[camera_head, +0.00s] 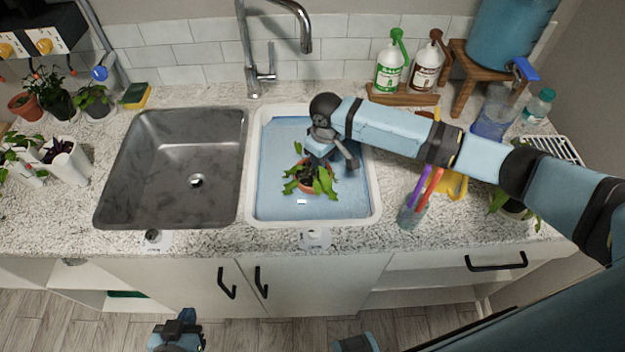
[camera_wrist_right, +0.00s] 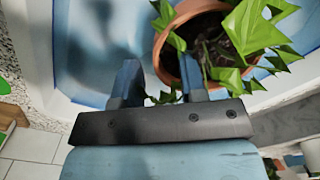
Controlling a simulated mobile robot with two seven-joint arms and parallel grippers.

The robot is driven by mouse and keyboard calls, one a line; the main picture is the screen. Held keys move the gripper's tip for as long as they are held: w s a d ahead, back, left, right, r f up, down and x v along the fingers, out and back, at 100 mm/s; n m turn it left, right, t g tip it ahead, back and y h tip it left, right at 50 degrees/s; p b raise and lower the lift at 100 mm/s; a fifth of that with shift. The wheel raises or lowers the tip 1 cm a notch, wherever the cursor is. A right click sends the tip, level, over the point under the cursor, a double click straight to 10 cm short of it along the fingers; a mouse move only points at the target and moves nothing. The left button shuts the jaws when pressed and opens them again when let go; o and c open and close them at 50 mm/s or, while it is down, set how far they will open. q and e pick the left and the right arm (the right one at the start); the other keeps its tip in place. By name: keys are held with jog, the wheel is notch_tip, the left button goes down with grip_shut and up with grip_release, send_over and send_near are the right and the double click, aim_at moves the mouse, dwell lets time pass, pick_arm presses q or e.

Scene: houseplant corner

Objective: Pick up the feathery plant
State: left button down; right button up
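A leafy green plant (camera_head: 325,184) in a terracotta pot (camera_head: 313,186) stands in the blue-lined basin; I cannot tell whether it is the feathery one. Its pot (camera_wrist_right: 170,48) and leaves (camera_wrist_right: 247,35) also show in the right wrist view. My right gripper (camera_head: 328,160) is at the pot's far side.
The blue-lined basin (camera_head: 251,190) has a white rim; a grey sink (camera_head: 160,205) lies left of it. The faucet (camera_head: 246,50) stands behind. Several potted plants (camera_head: 57,103) are at the far left.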

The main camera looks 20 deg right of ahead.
jog(key=shift+f, duration=0.15)
grip_shut()
dwell(1.4)
